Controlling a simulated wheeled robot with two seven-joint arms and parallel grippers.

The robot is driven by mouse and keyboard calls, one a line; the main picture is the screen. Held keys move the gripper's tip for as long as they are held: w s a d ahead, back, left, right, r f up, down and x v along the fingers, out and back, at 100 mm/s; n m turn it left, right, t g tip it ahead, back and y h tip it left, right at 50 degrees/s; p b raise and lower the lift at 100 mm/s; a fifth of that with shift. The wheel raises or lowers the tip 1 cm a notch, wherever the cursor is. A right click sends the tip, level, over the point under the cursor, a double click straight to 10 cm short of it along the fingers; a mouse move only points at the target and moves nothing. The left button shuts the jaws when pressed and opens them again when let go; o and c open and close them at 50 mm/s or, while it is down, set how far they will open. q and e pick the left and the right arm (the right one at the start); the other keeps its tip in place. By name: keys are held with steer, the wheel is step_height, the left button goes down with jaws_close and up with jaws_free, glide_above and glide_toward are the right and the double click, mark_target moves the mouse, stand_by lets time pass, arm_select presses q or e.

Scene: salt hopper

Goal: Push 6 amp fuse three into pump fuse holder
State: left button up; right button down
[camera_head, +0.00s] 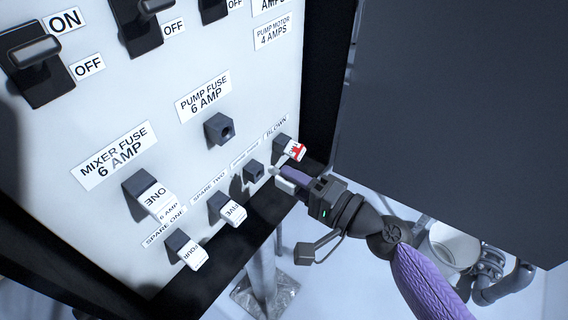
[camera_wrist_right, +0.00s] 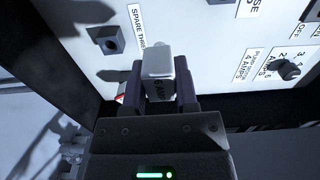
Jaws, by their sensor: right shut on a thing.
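The pump fuse holder (camera_head: 219,129) is a dark square block with an open socket, under the label "PUMP FUSE 6 AMP" on the white panel. It holds no fuse. My right gripper (camera_head: 287,177) is shut on a white fuse (camera_wrist_right: 158,70), marked with partly readable amp lettering. The fuse is held in front of the panel, right of and below the pump fuse holder and apart from it. In the head view the purple fingers hide part of the fuse. The empty spare three holder (camera_head: 253,173) is just left of the gripper and also shows in the wrist view (camera_wrist_right: 106,40). My left gripper is not in view.
A red-and-white fuse (camera_head: 295,150) sits in the blown holder, close above my right gripper. Fuses marked ONE (camera_head: 157,200), FIVE (camera_head: 233,212) and FOUR (camera_head: 193,255) stick out of other holders. A large dark panel (camera_head: 450,120) stands at right.

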arm_select(q)
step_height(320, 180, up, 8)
steer(key=p, duration=0.5)
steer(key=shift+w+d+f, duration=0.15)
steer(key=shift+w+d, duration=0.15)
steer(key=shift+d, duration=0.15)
arm_select(e)
steer(key=s+r, duration=0.3)
steer(key=r, duration=0.4)
steer(key=shift+s+a+r, duration=0.15)
steer(key=shift+s+r, duration=0.2)
steer(key=shift+s, duration=0.05)
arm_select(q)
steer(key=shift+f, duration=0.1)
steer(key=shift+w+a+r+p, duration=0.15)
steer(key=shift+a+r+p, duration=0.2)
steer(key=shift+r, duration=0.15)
arm_select(e)
steer(key=x, duration=0.6)
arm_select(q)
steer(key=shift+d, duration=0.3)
